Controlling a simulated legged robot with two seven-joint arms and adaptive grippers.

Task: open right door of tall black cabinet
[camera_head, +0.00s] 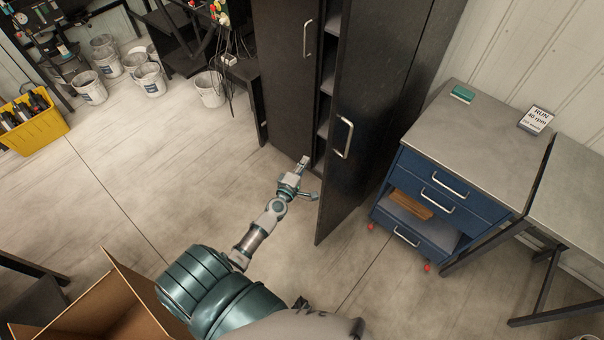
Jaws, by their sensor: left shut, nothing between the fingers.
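The tall black cabinet stands at the top centre. Its right door (368,110) is ajar and juts out toward me, with a silver handle (343,137) on its outer face. The left door (285,70) looks shut and has its own silver handle (307,38). Grey shelves (324,129) show in the gap between the doors. My left gripper (304,162) is shut and empty at the low part of this gap in the picture, left of the right door's free edge. I cannot tell whether it touches the door. My right gripper is out of view.
A blue drawer cart (440,190) with a grey top stands right of the door, beside a grey table (580,195). An open cardboard box (115,300) is at lower left. A yellow crate (35,125) and white buckets (150,80) stand farther left. The middle floor is clear.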

